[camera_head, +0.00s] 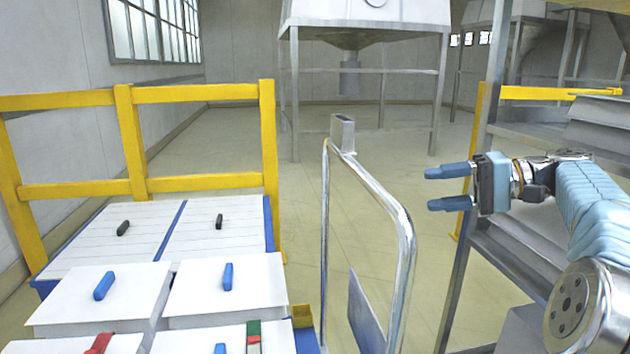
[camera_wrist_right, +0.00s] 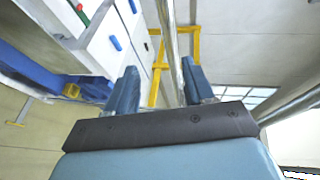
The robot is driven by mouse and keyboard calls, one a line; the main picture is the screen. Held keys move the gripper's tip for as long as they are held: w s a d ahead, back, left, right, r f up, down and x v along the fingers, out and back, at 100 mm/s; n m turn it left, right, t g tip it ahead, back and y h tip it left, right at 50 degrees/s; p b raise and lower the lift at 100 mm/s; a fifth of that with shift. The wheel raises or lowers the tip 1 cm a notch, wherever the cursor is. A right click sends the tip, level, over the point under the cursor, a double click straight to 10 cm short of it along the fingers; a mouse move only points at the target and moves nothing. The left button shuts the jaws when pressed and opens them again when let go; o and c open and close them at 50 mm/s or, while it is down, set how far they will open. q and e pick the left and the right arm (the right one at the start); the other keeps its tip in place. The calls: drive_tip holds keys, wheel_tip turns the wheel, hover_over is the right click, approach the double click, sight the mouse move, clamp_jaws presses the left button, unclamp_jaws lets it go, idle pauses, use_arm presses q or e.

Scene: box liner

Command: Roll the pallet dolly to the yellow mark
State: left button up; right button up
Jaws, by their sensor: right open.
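The chrome push handle (camera_head: 402,230), which looks like the dolly's, stands upright in the middle of the head view. A blue panel (camera_head: 366,312) shows within its frame; the dolly's deck is not clearly visible. My right gripper (camera_head: 435,188) is open and empty to the right of the handle, its blue fingers pointing left towards it. In the right wrist view, a chrome bar (camera_wrist_right: 172,50) runs between the two fingers (camera_wrist_right: 158,88), with no contact evident. A small yellow shape (camera_wrist_right: 18,122) lies at the left there; I cannot tell whether it is the floor mark. My left gripper is out of view.
White-lidded boxes (camera_head: 228,288) with blue, red and black handles fill the lower left. A yellow railing (camera_head: 195,93) stands behind them. A metal rack (camera_head: 520,265) stands close by my right arm. The floor (camera_head: 225,135) beyond the railing is mostly clear, up to a hopper (camera_head: 365,12) on legs.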

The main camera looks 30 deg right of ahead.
sight(366, 188)
drive_tip(key=x, duration=0.4)
drive_tip(key=r+x, duration=0.1)
drive_tip(key=x, duration=0.8)
drive_tip(key=shift+w+a+r, duration=0.3)
drive_tip(key=shift+w+a, duration=0.05)
drive_tip(key=shift+a, duration=0.05)
clamp_jaws()
